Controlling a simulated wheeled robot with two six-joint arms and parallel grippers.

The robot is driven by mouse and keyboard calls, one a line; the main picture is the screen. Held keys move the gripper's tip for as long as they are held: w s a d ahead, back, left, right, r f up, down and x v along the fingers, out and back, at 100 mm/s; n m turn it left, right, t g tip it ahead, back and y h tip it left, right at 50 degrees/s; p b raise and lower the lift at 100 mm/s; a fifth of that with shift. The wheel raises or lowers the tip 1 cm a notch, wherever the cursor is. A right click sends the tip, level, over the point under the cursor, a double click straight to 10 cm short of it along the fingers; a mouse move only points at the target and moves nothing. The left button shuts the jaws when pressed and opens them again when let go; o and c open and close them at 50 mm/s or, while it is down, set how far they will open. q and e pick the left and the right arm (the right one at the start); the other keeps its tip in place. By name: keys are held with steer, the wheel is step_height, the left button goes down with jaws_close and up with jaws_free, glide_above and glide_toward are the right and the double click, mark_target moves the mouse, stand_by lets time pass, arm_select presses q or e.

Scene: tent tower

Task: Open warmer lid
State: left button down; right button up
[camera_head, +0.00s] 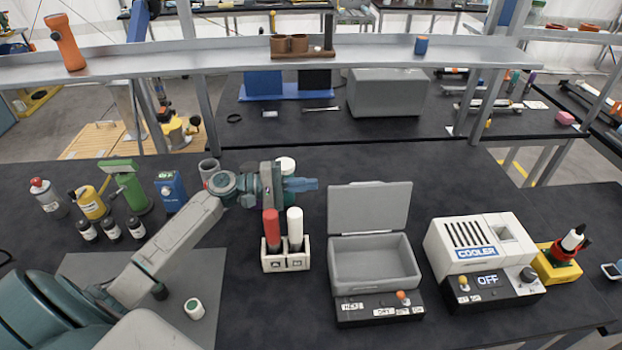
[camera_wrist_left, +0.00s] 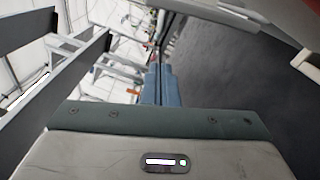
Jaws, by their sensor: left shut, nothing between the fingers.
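The warmer (camera_head: 375,262) is a grey box on a black base with labels and an orange-tipped switch, right of centre in the head view. Its lid (camera_head: 369,207) stands upright at the back, so the empty inside shows. My left gripper (camera_head: 313,184) is shut and empty, to the left of the raised lid and apart from it in the picture. Its blue fingers (camera_wrist_left: 161,84) are together in the left wrist view. The warmer is not recognisable in that view. My right gripper is not in view.
A white holder (camera_head: 286,262) with a red and a white cylinder stands left of the warmer. The white cooler (camera_head: 480,240) reading OFF stands to its right. Bottles and a green device (camera_head: 125,187) are at left. A metal shelf (camera_head: 240,52) crosses above the table.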

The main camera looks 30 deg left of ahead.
arm_select(q)
steer(key=p+x, duration=0.4)
steer(key=x, duration=0.5)
steer(key=shift+d, duration=0.15)
steer(key=shift+s, duration=0.15)
